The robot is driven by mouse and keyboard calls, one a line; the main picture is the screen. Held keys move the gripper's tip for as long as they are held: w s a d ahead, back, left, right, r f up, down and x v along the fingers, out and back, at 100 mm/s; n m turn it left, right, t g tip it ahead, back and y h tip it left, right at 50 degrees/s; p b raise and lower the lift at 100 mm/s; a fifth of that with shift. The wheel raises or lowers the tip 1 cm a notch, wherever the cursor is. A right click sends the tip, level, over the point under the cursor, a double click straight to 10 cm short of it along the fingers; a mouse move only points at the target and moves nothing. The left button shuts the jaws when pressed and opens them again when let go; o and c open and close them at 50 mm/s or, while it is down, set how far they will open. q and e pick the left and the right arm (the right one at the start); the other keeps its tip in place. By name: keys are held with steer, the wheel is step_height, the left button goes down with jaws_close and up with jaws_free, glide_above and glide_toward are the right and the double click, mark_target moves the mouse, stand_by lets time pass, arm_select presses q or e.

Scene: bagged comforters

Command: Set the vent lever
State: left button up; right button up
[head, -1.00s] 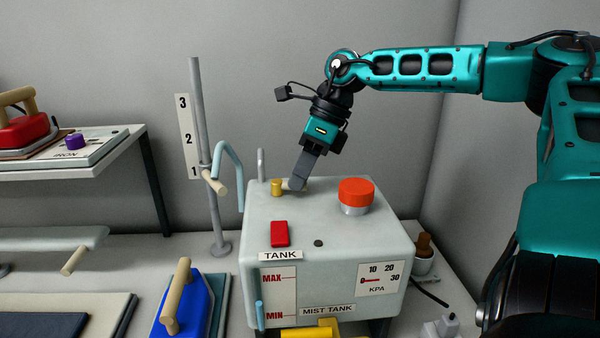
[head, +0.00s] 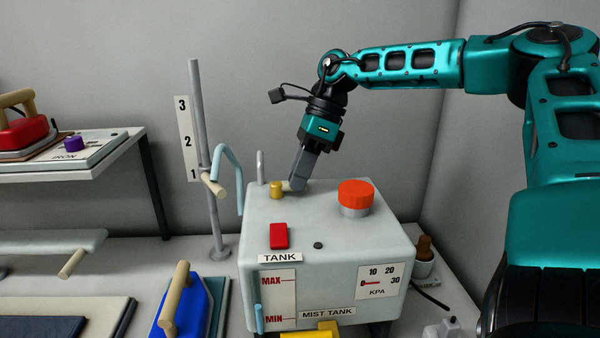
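The pale mist tank (head: 262,225) stands on the bench in the middle of the head view. A short brass fitting (head: 277,190) stands at the back left of its top. A small pale piece beside the fitting, likely the vent lever, is mostly hidden behind my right gripper's fingers. My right gripper (head: 297,184) points down at the tank top, just right of the brass fitting. Its fingers overlap in this view, so whether they are open, shut or touching the lever cannot be told. My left gripper is out of view.
An orange-red knob (head: 356,194) sits right of my gripper, and a red block (head: 279,236) in front. A grey post (head: 202,150) with a wooden-handled slider and a pale bent pipe (head: 229,160) stand left. A blue iron (head: 190,305) lies at the front left.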

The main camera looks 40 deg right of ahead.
steer(key=o, duration=0.4)
steer(key=v, duration=1.3)
steer(key=shift+p, duration=0.35)
steer(key=shift+a+f, duration=0.1)
